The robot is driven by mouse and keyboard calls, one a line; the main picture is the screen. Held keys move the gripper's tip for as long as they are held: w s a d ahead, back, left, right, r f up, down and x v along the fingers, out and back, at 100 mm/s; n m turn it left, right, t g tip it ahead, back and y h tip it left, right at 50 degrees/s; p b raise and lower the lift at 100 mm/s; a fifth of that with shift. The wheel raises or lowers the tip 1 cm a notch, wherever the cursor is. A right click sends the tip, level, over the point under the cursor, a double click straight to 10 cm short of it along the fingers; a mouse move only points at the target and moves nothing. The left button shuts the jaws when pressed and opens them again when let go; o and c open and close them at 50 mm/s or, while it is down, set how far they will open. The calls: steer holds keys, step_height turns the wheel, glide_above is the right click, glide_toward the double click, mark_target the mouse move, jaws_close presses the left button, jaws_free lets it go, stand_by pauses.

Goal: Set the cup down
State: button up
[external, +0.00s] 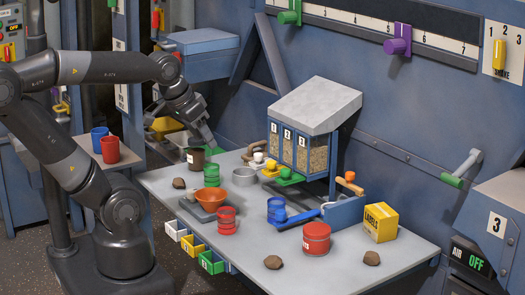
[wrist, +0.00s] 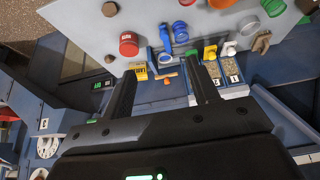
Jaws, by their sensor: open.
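My gripper (external: 208,141) is open and empty, raised over the back left edge of the table in the external view. In the wrist view its two fingers (wrist: 163,92) stand apart with nothing held between them. A red cup (external: 110,151) and a blue cup (external: 99,139) stand upright on a side shelf at the left, away from my gripper. On the table are a green ribbed cup-like container (external: 211,175), a red one (external: 226,222) and a blue one (external: 276,210). The blue one also shows in the wrist view (wrist: 180,32). I cannot tell which is the task's cup.
The table (external: 300,262) also holds a dark tin (external: 195,161), an orange bowl (external: 211,200), a red tin (external: 316,240), a yellow box (external: 381,222) and a roofed dispenser (external: 318,105). Several brown rocks lie about. The front of the table has free room.

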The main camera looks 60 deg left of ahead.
steer(key=w+d+f+n+g+h, duration=0.1)
steer(key=w+d+f+n+h, duration=0.6)
steer(key=w+f+n+h, duration=0.65)
steer(key=w+a+f+n+t+y, duration=0.2)
steer(key=a+f+n, duration=0.2)
steer(key=n, duration=0.2)
steer(key=w+a+f+n+t+y, duration=0.3)
steer(key=a+f+n, duration=0.1)
steer(key=a+n, duration=0.1)
steer(key=w+a+f+n+t+y, duration=0.2)
steer(key=a+f+n+t+y, duration=0.1)
steer(key=n, duration=0.4)
steer(key=shift+w+a+f, duration=0.2)
steer(key=shift+a+f, duration=0.15)
steer(key=shift+a, duration=0.25)
steer(key=shift+w+a+f, duration=0.2)
steer(key=shift+a+f, duration=0.15)
steer(key=shift+a, duration=0.25)
steer(key=shift+y, duration=0.25)
steer(key=x, duration=0.7)
steer(key=shift+w+f, duration=0.1)
steer(key=shift+w, duration=0.05)
steer(key=shift+c, duration=0.4)
steer(key=c, duration=0.7)
